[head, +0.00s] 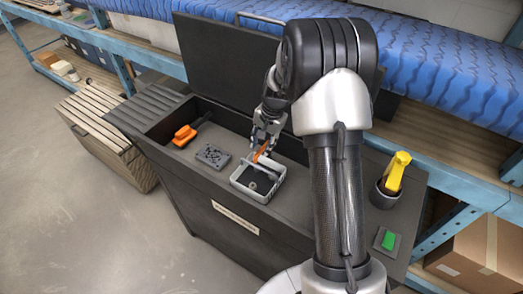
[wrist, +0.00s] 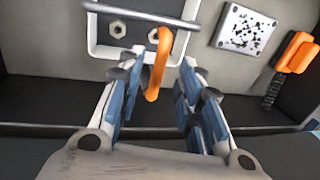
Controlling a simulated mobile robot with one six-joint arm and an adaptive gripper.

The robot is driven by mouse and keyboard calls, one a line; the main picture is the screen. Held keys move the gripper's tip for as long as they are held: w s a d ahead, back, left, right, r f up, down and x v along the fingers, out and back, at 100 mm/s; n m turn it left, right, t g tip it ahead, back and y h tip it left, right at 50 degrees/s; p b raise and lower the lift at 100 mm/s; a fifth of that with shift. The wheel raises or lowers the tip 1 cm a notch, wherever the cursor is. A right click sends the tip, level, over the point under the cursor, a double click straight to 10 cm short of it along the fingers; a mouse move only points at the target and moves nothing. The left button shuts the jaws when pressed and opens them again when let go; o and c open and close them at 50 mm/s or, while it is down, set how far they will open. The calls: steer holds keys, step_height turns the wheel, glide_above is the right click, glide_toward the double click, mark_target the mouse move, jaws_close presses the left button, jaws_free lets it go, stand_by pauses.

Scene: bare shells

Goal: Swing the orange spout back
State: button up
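The orange spout (head: 261,153) rises at the back of a small light grey basin (head: 237,182) on the dark workbench. In the wrist view the spout (wrist: 158,62) is a curved orange tube that crosses the basin's rim (wrist: 92,38) and a grey bar (wrist: 125,15). My gripper (head: 264,142) is above the back edge of the basin. In the wrist view my gripper (wrist: 160,75) is open, with a finger on each side of the spout and visible gaps. Whether a finger touches it is unclear.
Two nuts (wrist: 118,28) show inside the basin. A speckled plate (head: 213,155) lies left of it, and an orange-handled tool (head: 184,135) further left. A raised lid (head: 225,60) stands behind.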

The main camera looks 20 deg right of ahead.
mark_target(262, 151)
steer(key=shift+w+a+f, duration=0.1)
steer(key=shift+f, duration=0.55)
steer(key=shift+w+a+f, duration=0.1)
steer(key=shift+f, duration=0.55)
steer(key=shift+c, duration=0.3)
jaws_close()
